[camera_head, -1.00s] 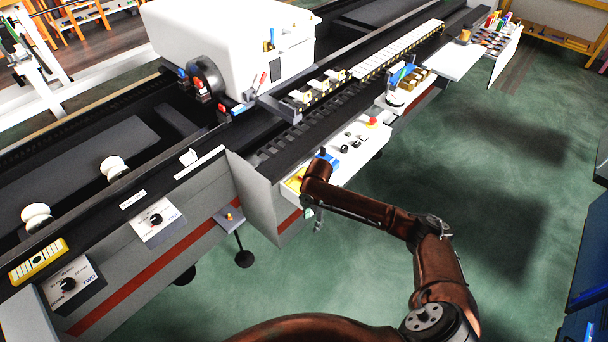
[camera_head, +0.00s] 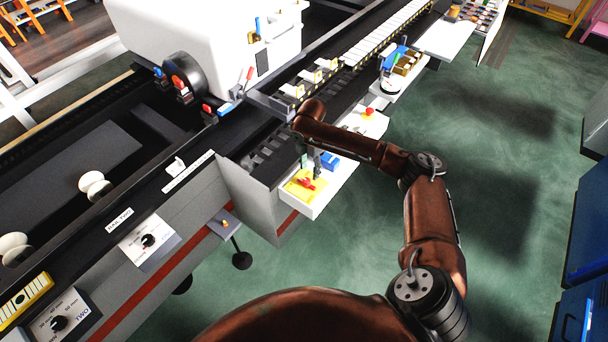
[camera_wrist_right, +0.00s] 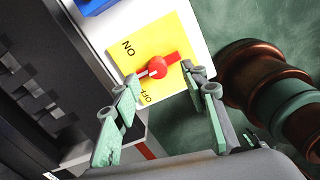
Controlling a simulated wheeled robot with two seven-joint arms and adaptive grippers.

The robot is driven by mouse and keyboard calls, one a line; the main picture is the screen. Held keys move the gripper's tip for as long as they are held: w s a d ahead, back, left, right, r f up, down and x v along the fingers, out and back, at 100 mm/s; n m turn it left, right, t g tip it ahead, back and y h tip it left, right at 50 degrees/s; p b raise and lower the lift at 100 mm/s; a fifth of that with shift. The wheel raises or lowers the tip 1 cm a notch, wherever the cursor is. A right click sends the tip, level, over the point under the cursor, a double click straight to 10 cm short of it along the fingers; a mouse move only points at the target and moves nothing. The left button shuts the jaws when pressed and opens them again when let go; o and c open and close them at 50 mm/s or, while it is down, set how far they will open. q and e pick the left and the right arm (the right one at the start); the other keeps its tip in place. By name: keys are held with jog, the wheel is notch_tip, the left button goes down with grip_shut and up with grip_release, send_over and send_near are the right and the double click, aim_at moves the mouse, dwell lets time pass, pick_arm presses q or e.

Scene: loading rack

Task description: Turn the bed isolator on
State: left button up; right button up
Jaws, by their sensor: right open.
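The bed isolator is a red rotary handle (camera_wrist_right: 157,68) on a yellow plate (camera_wrist_right: 146,38) marked ON and OFF. In the right wrist view its bar lies slantwise; I cannot tell which mark it is set to. In the head view the yellow plate (camera_head: 294,190) sits at the near end of a white panel, with the red handle (camera_head: 306,182) on it. My right gripper (camera_wrist_right: 160,82) is open, with its green-padded fingers on either side of the handle in the wrist view; contact cannot be told. In the head view this gripper (camera_head: 313,170) points down over the plate. My left gripper is out of view.
A blue block (camera_head: 329,162) sits beside the yellow plate, and a red button (camera_head: 369,112) is farther along the white panel. A grey upright plate (camera_head: 250,195) of the machine stands just left. Green floor (camera_head: 510,200) is open on the right.

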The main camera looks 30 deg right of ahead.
aim_at(307, 180)
jog(key=f, duration=0.1)
jog(key=a+f, duration=0.1)
jog(key=f, duration=0.3)
jog(key=shift+w+a+f, duration=0.1)
jog(key=shift+w+a, duration=0.05)
jog(key=shift+w, duration=0.2)
jog(key=shift+f, duration=0.3)
jog(key=shift+s+f, duration=0.1)
jog(key=shift+f, duration=0.1)
jog(key=c, duration=0.7)
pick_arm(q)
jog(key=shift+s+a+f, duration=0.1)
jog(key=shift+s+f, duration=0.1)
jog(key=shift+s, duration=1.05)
pick_arm(e)
grip_shut()
